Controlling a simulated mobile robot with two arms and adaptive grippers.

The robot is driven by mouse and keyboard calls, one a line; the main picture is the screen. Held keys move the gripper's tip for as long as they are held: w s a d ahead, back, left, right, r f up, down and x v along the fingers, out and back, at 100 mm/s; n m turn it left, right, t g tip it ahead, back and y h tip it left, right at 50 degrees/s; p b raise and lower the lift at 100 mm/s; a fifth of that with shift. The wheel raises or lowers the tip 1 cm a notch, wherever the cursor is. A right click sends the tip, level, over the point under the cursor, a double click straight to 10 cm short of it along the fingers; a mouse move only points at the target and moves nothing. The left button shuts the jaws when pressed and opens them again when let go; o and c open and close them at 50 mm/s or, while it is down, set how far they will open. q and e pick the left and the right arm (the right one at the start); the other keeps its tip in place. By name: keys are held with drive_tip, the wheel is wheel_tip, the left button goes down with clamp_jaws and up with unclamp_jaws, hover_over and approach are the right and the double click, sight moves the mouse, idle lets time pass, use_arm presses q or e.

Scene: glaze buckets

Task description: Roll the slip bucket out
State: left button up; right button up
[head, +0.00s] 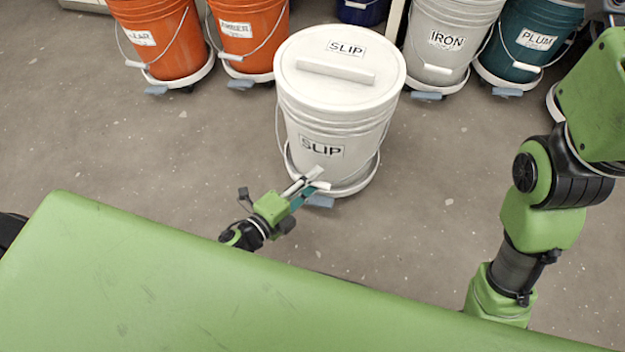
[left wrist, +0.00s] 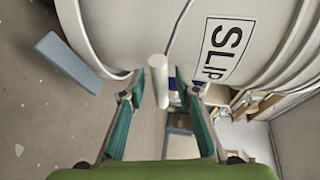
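The slip bucket (head: 335,105) is white, lidded and labelled SLIP, and stands upright on a round white dolly (head: 355,188) in the middle of the head view. A blue-grey tab (head: 320,201) sticks out at the dolly's front; it also shows in the left wrist view (left wrist: 68,62). My left gripper (head: 312,182) is low at the bucket's front. In the left wrist view, its teal-padded fingers (left wrist: 164,95) are open, with the bucket's white handle grip (left wrist: 158,75) between them and gaps visible beside it. My right arm shows at the right, but its gripper does not.
Orange buckets (head: 165,40) stand behind left. The white IRON bucket (head: 447,40) and teal PLUM bucket (head: 525,40) stand behind right, also on dollies. A dark blue bucket (head: 360,10) is partly hidden behind. The concrete floor is clear left and right of the slip bucket.

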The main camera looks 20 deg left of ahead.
use_arm(q)
drive_tip(key=v, duration=1.2)
drive_tip(key=shift+r, duration=0.1)
